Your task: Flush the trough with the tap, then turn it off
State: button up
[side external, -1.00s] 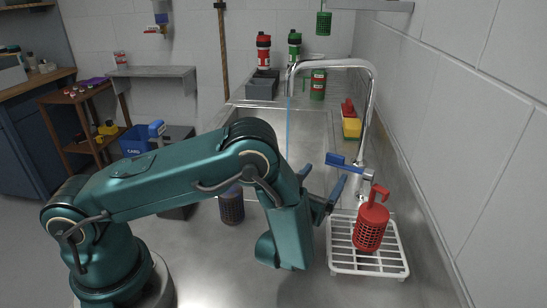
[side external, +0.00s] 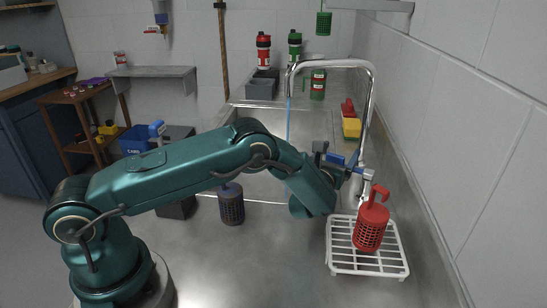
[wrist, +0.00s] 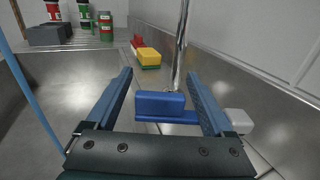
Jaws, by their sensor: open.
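The chrome tap (side external: 371,100) arches over the metal trough (side external: 262,124). A thin blue stream of water (side external: 289,120) runs down from its spout. The stream also shows at the left of the wrist view (wrist: 30,95). The tap's blue lever (wrist: 160,104) lies between the two blue fingers of my gripper (wrist: 162,78), with a visible gap on each side. In the side external view, my gripper (side external: 343,165) is at the lever beside the tap's base and partly hides it. My gripper is open and holds nothing.
A white rack (side external: 343,262) with a red perforated holder (side external: 371,226) stands just in front of the tap. Yellow and red blocks (side external: 351,127) sit behind the tap, near the right wall.

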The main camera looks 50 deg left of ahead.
jog(key=shift+c, duration=0.3)
grip_shut()
jog(key=shift+s+d+n+g+y, duration=0.1)
jog(key=shift+s+n+g+y, duration=0.6)
jog(key=shift+y, duration=0.3)
jog(key=shift+s+d+n+g+y, duration=0.1)
jog(key=shift+s+n+g+y, duration=0.35)
jog(key=shift+n+y, duration=0.45)
jog(key=shift+w, duration=0.1)
jog(key=shift+o, duration=0.3)
grip_release()
